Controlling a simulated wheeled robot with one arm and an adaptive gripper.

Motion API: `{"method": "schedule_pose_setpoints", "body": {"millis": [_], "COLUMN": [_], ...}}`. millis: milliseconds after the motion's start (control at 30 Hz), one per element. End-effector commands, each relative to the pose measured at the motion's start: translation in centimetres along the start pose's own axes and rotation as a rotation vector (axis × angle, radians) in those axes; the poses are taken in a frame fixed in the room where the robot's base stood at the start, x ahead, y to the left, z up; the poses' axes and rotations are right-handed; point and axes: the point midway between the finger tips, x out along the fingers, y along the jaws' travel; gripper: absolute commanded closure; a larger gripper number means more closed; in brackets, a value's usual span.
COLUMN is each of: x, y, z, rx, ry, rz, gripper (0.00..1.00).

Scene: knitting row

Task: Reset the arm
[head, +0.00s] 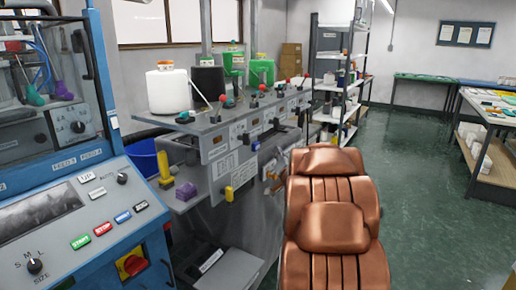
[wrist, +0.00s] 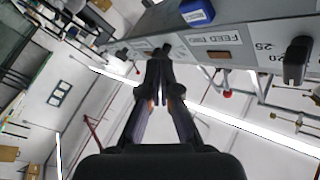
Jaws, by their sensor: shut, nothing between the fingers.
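My gripper (wrist: 162,52) shows in the middle of the wrist view. Its two dark fingers come together at the tips and hold nothing. The tips are in front of or close to the lower edge of a grey labelled panel (wrist: 240,38); I cannot tell whether they touch it. The panel carries a blue block-like part (wrist: 197,12) and a black knob (wrist: 297,60). The wrist view is tilted, with ceiling lights (wrist: 255,130) below the panel. I cannot make out my gripper in the head view.
In the head view a blue machine (head: 85,215) with buttons stands at the left. A grey machine row (head: 225,125) bears several bottles. A copper-brown padded chair (head: 333,225) stands at lower centre. Shelves (head: 340,70) stand behind. Green floor (head: 420,150) is clear at the right, before tables (head: 490,115).

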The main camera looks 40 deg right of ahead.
Motion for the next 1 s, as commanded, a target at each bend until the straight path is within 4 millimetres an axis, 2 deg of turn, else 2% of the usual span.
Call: {"method": "schedule_pose_setpoints", "body": {"millis": [667,867,1000], "x": [0.0,-0.5,-2.1], "y": [-0.2,-2.4,-4.1], "z": [0.1,2.1,4.6], "rx": [-0.002,-0.067,-0.137], "ry": [-0.004,-0.11,-0.238], "rz": [0.002,0.084,0.169], "gripper": [1.0,1.0,1.0]}}
